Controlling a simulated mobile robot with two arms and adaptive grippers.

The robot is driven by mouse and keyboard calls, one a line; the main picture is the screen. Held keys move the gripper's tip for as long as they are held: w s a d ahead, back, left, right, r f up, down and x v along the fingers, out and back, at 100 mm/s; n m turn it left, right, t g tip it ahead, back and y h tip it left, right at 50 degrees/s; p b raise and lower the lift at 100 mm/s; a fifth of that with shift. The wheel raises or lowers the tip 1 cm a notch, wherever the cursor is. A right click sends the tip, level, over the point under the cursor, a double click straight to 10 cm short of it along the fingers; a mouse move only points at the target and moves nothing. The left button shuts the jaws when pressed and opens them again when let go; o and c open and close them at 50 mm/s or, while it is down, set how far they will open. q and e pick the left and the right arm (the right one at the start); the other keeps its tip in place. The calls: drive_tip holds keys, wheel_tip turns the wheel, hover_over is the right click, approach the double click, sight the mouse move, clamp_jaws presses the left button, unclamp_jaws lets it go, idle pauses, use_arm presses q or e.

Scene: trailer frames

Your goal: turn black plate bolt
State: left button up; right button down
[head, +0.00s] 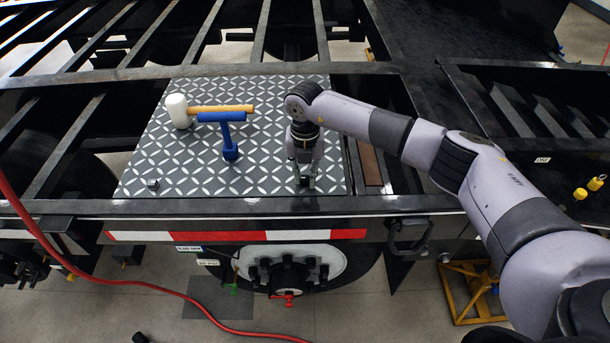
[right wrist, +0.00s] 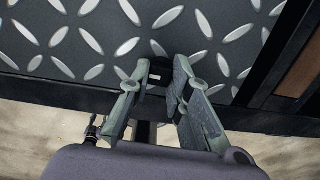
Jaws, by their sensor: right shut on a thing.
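The dark tread plate (head: 262,155) with light diamond marks lies on the trailer frame; it also fills the top of the right wrist view (right wrist: 60,40). My right gripper (head: 304,183) points down at the plate's front right corner. In the right wrist view, my right gripper (right wrist: 160,70) is shut on a small dark piece, the black plate bolt (right wrist: 157,75), at the plate's front edge. The fingers hide most of this bolt. Another small dark bolt head (head: 152,184) stands at the plate's front left corner, apart from the gripper. My left gripper is not in view.
A white-headed mallet (head: 177,111) with a wooden handle and a blue tool (head: 226,133) lie on the plate, left of my right gripper. The front rail (head: 235,207) with red and white tape runs below. A red hose (head: 150,308) curves at the left.

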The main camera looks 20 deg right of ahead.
drive_tip(key=m, duration=0.5)
drive_tip(key=shift+m, duration=0.3)
drive_tip(key=m, duration=0.5)
drive_tip(key=shift+r+p, duration=0.1)
drive_tip(key=shift+p, duration=0.25)
drive_tip(key=m+p, duration=0.1)
drive_tip(key=m, duration=0.3)
drive_tip(key=shift+m, duration=0.4)
drive_tip(key=shift+m+p, duration=0.7)
drive_tip(key=shift+m, duration=1.3)
drive_tip(key=c, duration=1.5)
unclamp_jaws()
